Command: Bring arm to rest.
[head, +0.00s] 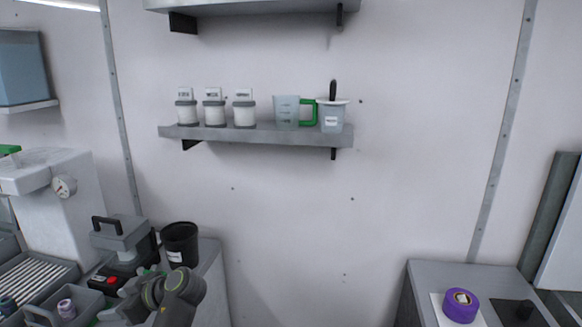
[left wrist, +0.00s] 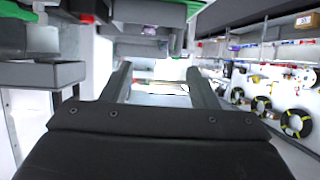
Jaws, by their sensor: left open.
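My left arm shows at the bottom of the head view, in front of the left counter, and its gripper is mostly hidden there. In the left wrist view my left gripper (left wrist: 161,82) has its two fingers apart with nothing between them. That view looks tilted, with counters and bins beyond the fingers. My right arm and gripper are not in view.
A black bucket (head: 180,245) and a grey handled machine (head: 120,238) stand on the left counter close to my left arm. A wall shelf (head: 256,133) holds jars and cups. A purple roll (head: 460,304) lies on the right counter. The middle is open.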

